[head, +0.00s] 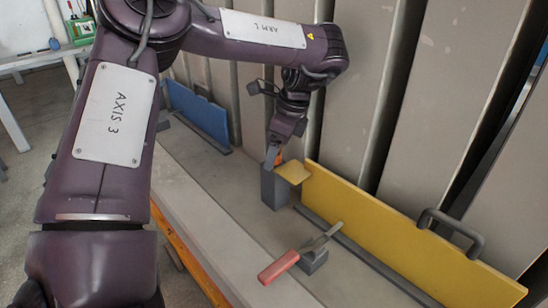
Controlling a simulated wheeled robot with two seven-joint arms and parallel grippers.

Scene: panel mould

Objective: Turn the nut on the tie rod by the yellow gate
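The yellow gate (400,238) stands upright along the right side of the grey bed, against the tall grey panels. A small yellow tab (293,172) sticks out at its far end, beside a grey block (275,188). A small orange piece (279,158), perhaps the nut, shows just above the block. My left gripper (272,158) points down right at this orange piece. The fingers are small and partly overlap it, so whether they are closed on it is unclear. The tie rod cannot be made out. My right gripper is out of view.
The gate has a dark handle (452,230). A blue gate (198,113) stands farther back. The bed between the blocks is clear.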

